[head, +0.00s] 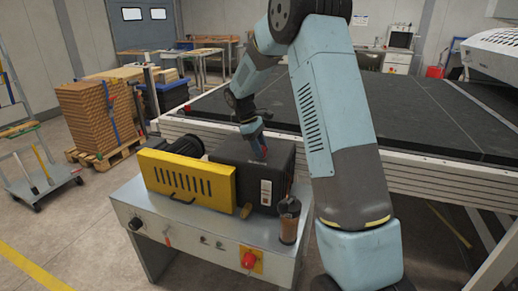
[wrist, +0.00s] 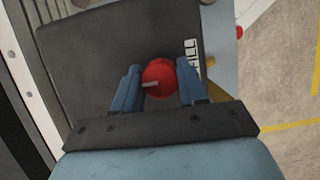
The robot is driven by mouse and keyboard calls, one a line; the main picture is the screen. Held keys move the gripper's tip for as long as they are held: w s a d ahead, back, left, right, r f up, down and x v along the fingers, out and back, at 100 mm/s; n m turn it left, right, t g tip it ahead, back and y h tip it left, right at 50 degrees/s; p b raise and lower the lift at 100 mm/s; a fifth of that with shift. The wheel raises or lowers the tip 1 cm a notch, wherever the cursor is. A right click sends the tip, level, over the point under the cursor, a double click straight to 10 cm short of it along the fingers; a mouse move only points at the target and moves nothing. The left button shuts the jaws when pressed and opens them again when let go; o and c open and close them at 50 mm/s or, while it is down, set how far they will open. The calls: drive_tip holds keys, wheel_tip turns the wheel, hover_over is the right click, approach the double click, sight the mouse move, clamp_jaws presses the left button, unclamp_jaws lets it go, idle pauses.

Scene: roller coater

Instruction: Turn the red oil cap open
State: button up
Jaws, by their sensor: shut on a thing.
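The red oil cap (wrist: 158,78) is a round knob on top of a dark grey box (wrist: 85,65), with a pale mark across its face in the wrist view. In the head view my gripper (head: 258,148) points down onto the top of the dark box (head: 283,182). The cap is hidden or too small to make out there.
A yellow slotted guard (head: 186,178) stands left of the box on a grey cabinet (head: 150,215). A small cylindrical container (head: 289,220) stands at the cabinet's front right. A red knob (head: 249,260) is on its front. A wide black conveyor bed (head: 430,115) lies behind.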

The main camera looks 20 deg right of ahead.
drive_tip(key=shift+d+n, duration=0.15)
drive_tip(key=shift+n, duration=0.65)
drive_tip(key=shift+t, duration=0.3)
drive_tip(key=o, duration=1.1)
drive_tip(key=shift+f, duration=0.1)
drive_tip(key=shift+c, duration=0.2)
drive_tip(key=v, duration=1.3)
drive_tip(key=shift+w+a+r, duration=0.2)
drive_tip(key=shift+a+r, duration=0.05)
drive_tip(key=shift+a, duration=0.15)
